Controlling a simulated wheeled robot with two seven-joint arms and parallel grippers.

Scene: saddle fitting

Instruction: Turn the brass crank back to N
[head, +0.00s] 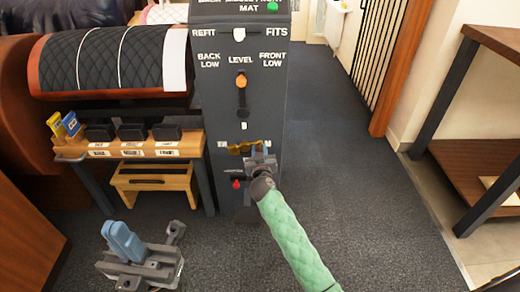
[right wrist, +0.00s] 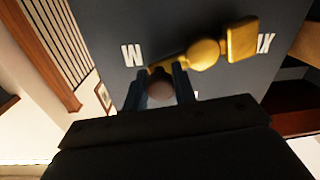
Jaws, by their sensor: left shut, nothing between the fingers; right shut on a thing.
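The brass crank (head: 240,149) is on the front of a dark grey post, low down. In the right wrist view it shows as a brass bar with a round hub (right wrist: 203,54) and a square block at its right end. The bar runs slantwise toward a "W" on the left; part of a marking shows by the block. A brown round knob (right wrist: 160,89) sits between the fingers of my right gripper (right wrist: 161,85), which is shut on it. My left gripper (head: 122,241), with blue fingers, is shut and empty at the lower left, away from the post.
The post (head: 210,110) carries an orange-topped lever (head: 241,82) and a red knob (head: 237,184). Left of it stands a wooden bench (head: 170,148) with dark blocks and a quilted saddle panel (head: 120,58) above. Carpet (head: 370,200) on the right is clear.

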